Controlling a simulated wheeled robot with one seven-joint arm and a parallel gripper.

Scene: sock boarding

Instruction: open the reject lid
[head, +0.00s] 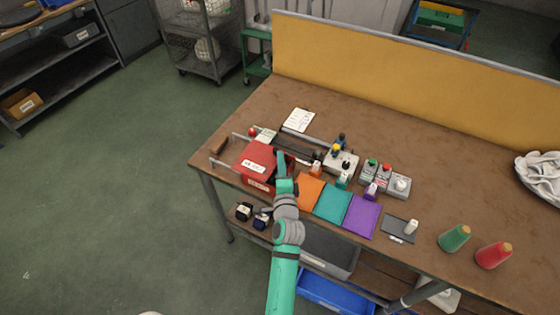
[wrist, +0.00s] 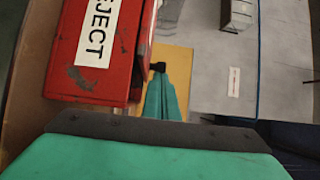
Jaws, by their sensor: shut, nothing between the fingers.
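The red reject box (head: 268,173) stands at the left end of the workbench. In the wrist view my gripper (wrist: 158,72) is shut and empty, just right of the red edge. Whether it touches the box is unclear.
Orange (head: 308,192), teal (head: 332,203) and purple (head: 362,216) cloths lie right of the box. Small button stations (head: 385,178) stand behind them. Metal rails (head: 222,163) run left of the box. Green (head: 454,239) and red (head: 493,256) cones stand farther right.

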